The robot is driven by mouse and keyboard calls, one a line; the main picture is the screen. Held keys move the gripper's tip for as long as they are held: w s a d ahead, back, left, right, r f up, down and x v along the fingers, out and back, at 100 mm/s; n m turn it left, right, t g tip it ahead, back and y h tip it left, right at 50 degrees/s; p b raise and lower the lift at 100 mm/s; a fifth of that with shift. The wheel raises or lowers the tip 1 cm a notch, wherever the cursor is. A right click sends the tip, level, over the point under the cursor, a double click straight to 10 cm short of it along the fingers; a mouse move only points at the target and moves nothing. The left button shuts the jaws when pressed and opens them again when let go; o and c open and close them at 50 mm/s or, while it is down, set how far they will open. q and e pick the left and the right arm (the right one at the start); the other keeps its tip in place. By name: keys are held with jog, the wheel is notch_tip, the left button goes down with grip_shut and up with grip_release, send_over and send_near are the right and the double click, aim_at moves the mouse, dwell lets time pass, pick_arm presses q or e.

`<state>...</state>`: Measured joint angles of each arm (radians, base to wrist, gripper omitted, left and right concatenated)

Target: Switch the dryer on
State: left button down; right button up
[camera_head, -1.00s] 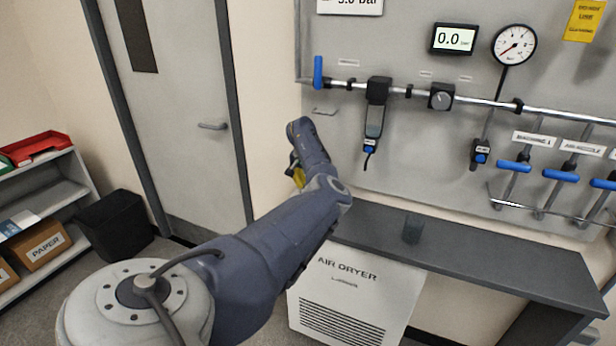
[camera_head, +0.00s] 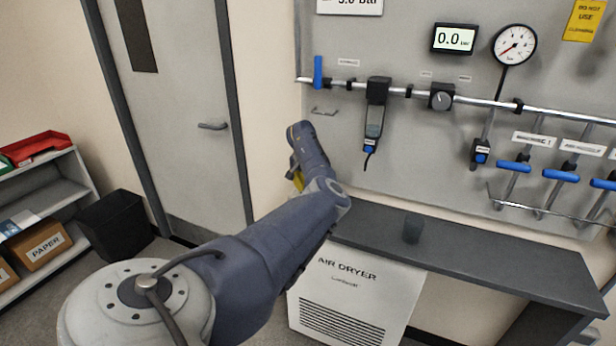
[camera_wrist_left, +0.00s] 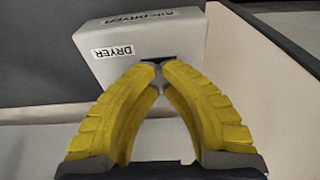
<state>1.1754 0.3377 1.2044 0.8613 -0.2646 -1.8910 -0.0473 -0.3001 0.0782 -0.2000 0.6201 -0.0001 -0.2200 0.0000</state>
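The air dryer (camera_head: 350,295) is a white box with a grille and an "AIR DRYER" label, under the bench in the head view. In the left wrist view the dryer (camera_wrist_left: 120,72) shows a "DRYER" plate (camera_wrist_left: 113,51) and a dark part (camera_wrist_left: 158,60), mostly hidden behind my fingertips. My left gripper (camera_wrist_left: 159,66) has yellow fingers whose tips meet, with nothing seen between them. Its tips overlap the dark part in the picture; I cannot tell whether they touch it. In the head view my left gripper (camera_head: 298,180) is mostly hidden by my arm. My right gripper is not in view.
The wall panel carries a pipe with blue-handled valves (camera_head: 561,175), a gauge (camera_head: 514,44) and a display reading 0.0 (camera_head: 453,39). A bin (camera_head: 115,225) stands left.

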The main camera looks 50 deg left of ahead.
pick_arm(q)
jog(key=shift+f, duration=0.35)
dwell(0.3)
jog(key=shift+r, duration=3.5)
